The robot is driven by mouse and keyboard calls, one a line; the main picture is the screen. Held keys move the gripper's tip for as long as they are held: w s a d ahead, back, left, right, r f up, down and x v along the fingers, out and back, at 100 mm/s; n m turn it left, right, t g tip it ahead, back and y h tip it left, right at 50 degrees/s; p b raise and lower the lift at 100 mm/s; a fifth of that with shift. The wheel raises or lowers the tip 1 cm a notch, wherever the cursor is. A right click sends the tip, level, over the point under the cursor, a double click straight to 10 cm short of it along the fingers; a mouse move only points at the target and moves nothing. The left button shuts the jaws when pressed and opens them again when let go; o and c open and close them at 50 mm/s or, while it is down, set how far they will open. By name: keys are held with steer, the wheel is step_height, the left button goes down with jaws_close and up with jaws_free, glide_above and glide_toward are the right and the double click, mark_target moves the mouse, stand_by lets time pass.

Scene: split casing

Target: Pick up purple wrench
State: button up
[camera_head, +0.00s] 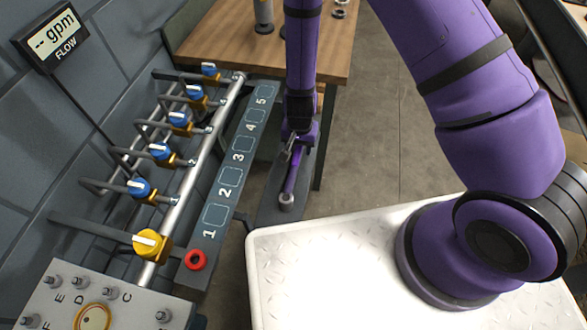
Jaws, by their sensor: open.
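The purple wrench (291,182) lies on a narrow dark shelf (267,211), past the white platform's left corner. Its near end has a grey ring-like head, and its far part is covered by my gripper. My gripper (291,149) hangs at the end of my purple arm, over the far part of the wrench. Its metal fingers are small in the picture and look open. I cannot tell whether they touch the wrench or are around its handle.
Left of the shelf runs a panel (208,236) numbered 1 to 5, beside pipes with blue-handled valves (140,188) and a yellow one (150,243). A red ring (196,260) sits on the panel's near end. A wooden table (225,50) stands behind.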

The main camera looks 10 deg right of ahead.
steer(key=shift+c, duration=0.2)
jaws_close()
stand_by(0.3)
